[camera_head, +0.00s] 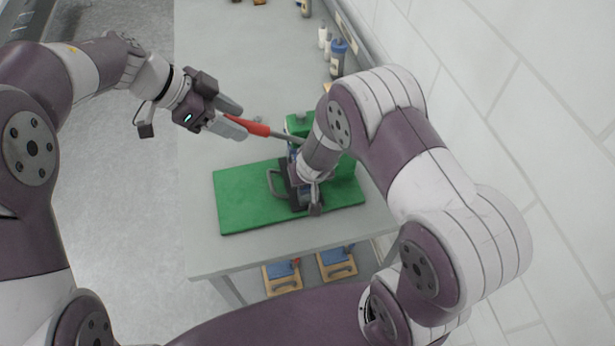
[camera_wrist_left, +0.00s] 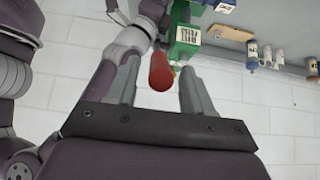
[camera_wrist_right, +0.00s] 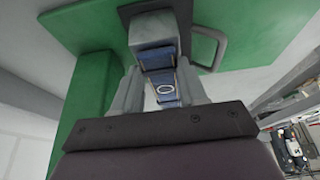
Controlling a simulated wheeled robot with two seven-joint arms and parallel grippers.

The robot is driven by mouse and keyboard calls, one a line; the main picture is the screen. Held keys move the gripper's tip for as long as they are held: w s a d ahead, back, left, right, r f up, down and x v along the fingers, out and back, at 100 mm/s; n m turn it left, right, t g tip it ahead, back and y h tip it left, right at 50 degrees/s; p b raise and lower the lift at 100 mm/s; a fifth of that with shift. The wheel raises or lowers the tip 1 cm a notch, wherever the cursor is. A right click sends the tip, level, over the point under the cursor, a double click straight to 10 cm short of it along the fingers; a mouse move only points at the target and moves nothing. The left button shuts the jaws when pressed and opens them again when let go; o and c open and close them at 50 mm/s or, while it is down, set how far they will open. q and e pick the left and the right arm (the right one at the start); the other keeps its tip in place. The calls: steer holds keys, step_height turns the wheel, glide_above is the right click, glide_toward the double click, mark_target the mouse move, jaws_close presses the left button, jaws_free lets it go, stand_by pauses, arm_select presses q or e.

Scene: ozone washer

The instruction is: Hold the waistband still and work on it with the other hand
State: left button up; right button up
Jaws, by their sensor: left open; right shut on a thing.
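My left gripper (camera_head: 240,120) is open, its fingers on either side of the end of a red handle (camera_head: 252,127). In the left wrist view, the red handle (camera_wrist_left: 161,72) shows between the fingers with gaps beside it. Its grey shaft (camera_head: 287,137) runs right toward my right wrist. My right gripper (camera_wrist_right: 166,92) is shut on a blue piece (camera_wrist_right: 164,82) with a pale ring mark, beside a grey block (camera_wrist_right: 153,28) on a black base (camera_wrist_right: 198,12). In the head view my right arm hides much of this. I cannot make out for certain which part is the waistband.
The black base with a grey loop handle (camera_head: 273,183) stands on a green mat (camera_head: 237,208) on the grey table (camera_head: 215,120). A green box (camera_head: 299,124) stands behind. Bottles (camera_head: 338,56) line the wall side. Wooden-framed items (camera_head: 282,277) are below the table.

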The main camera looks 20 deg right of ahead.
mark_target(246, 126)
arm_select(q)
steer(key=shift+x, duration=1.85)
steer(key=c, duration=0.9)
steer(key=shift+a+f, duration=0.35)
steer(key=shift+f, duration=0.2)
steer(key=shift+a+f, duration=0.4)
steer(key=shift+f, duration=0.3)
steer(key=shift+a+f, duration=0.3)
steer(key=shift+f, duration=0.25)
steer(key=shift+a+f, duration=0.3)
steer(key=shift+f, duration=0.25)
